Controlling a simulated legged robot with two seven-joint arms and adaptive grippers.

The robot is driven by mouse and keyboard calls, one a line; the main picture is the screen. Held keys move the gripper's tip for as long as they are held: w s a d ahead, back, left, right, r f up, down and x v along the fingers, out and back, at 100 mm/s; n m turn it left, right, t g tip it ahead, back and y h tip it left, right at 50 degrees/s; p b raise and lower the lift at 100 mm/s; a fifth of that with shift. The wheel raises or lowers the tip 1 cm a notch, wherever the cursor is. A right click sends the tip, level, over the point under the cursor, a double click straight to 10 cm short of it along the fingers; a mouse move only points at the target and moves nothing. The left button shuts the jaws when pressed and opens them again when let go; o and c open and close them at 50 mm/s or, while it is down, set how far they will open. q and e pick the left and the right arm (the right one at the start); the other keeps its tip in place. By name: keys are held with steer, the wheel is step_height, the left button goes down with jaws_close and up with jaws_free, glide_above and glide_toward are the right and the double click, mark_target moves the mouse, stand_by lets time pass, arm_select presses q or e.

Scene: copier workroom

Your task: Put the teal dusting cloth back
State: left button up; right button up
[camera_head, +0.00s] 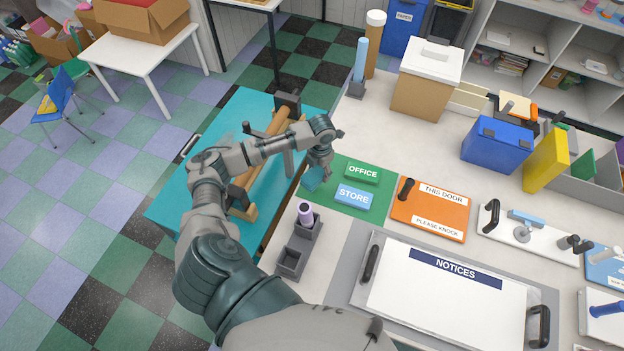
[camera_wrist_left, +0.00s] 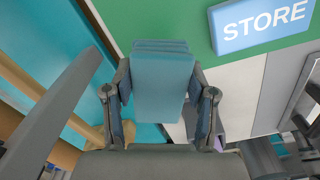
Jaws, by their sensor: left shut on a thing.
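The teal dusting cloth (camera_head: 314,178) is a small folded block in my left gripper (camera_head: 319,168). The gripper is shut on it, with a finger on each side, as the left wrist view shows the cloth (camera_wrist_left: 162,85) between the fingers (camera_wrist_left: 160,105). In the head view, the gripper and cloth are over the left end of the green mat (camera_head: 335,200), left of the blue STORE block (camera_head: 353,197) and the green OFFICE block (camera_head: 363,172). I cannot tell whether the cloth touches the mat. My right gripper is not in view.
A grey two-well holder (camera_head: 300,247) with a purple-topped item (camera_head: 305,212) stands near the counter's left edge. An orange door sign (camera_head: 432,211) and a NOTICES board (camera_head: 450,295) lie to the right. A teal table (camera_head: 235,120) with a wooden-railed rack stands left.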

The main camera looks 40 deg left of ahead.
mark_target(318, 169)
arm_select(q)
steer(key=shift+f, duration=0.95)
steer(key=f, duration=0.2)
steer(key=a+f, duration=0.1)
steer(key=f, duration=0.1)
steer(key=shift+f, duration=0.1)
steer(key=o, duration=1.1)
steer(key=shift+d, duration=0.35)
steer(key=shift+r, duration=0.45)
step_height(318, 169, up, 11)
steer(key=shift+r+b, duration=0.15)
steer(key=shift+b, duration=0.15)
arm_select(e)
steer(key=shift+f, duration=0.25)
arm_select(q)
steer(key=shift+w+a, duration=0.1)
steer(key=shift+a, duration=0.05)
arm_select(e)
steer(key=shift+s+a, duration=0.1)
